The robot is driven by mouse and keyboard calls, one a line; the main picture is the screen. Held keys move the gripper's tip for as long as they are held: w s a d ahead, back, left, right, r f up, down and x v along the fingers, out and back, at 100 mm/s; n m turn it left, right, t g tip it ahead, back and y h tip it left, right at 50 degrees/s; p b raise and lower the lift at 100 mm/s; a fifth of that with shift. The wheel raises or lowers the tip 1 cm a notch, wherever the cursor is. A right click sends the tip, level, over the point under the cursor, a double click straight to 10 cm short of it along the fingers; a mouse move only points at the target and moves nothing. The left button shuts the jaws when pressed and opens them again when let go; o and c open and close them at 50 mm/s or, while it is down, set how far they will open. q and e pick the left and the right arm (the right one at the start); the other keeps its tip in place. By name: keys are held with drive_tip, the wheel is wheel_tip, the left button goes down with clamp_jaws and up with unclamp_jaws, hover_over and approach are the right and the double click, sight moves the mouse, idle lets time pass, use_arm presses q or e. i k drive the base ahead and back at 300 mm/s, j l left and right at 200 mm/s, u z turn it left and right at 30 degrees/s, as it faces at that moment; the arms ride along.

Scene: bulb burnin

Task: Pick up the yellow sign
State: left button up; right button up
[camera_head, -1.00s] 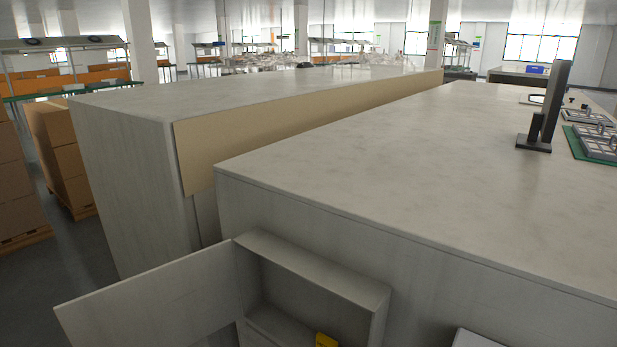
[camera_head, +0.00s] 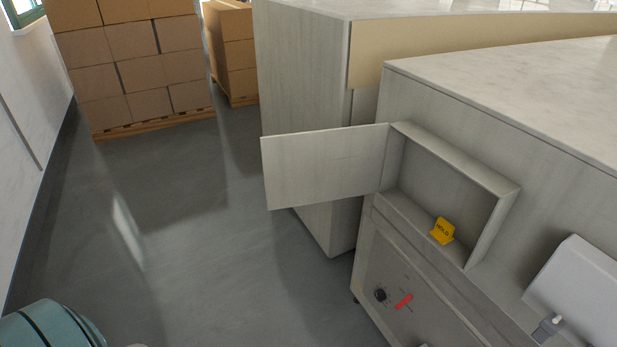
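The yellow sign (camera_head: 442,231) is a small folded piece with dark lettering that looks like "HOLD". It stands on the floor of an open wall cabinet (camera_head: 458,158), toward the front and right of centre. The cabinet's door (camera_head: 325,165) is swung out wide to the left.
Below the cabinet is a panel (camera_head: 388,262) with a black knob (camera_head: 380,295) and a red handle (camera_head: 404,301). A white tilted box (camera_head: 580,290) is at right. Stacked cartons (camera_head: 140,65) stand at back left. The grey floor (camera_head: 190,230) is clear.

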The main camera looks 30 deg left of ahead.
sight(442, 231)
drive_tip(key=k+z, duration=0.1)
drive_tip(key=z, duration=1.45)
drive_tip(key=j+z, duration=0.1)
drive_tip(key=j, duration=0.35)
drive_tip(key=k+j+z, duration=0.1)
drive_tip(key=j, duration=0.35)
drive_tip(key=k+j+z, duration=0.15)
drive_tip(key=j, duration=0.3)
drive_tip(key=j+z, duration=0.1)
drive_tip(key=j, duration=0.35)
drive_tip(key=k+j+z, duration=0.1)
drive_tip(key=j, duration=0.3)
drive_tip(key=k+j, duration=0.15)
drive_tip(key=j, duration=0.25)
drive_tip(key=k+j, duration=0.1)
drive_tip(key=j, duration=0.35)
drive_tip(key=k+j, duration=0.15)
drive_tip(key=j, duration=0.25)
drive_tip(key=k+j, duration=0.15)
drive_tip(key=j, duration=0.25)
drive_tip(key=k+j, duration=0.1)
drive_tip(key=j, duration=0.3)
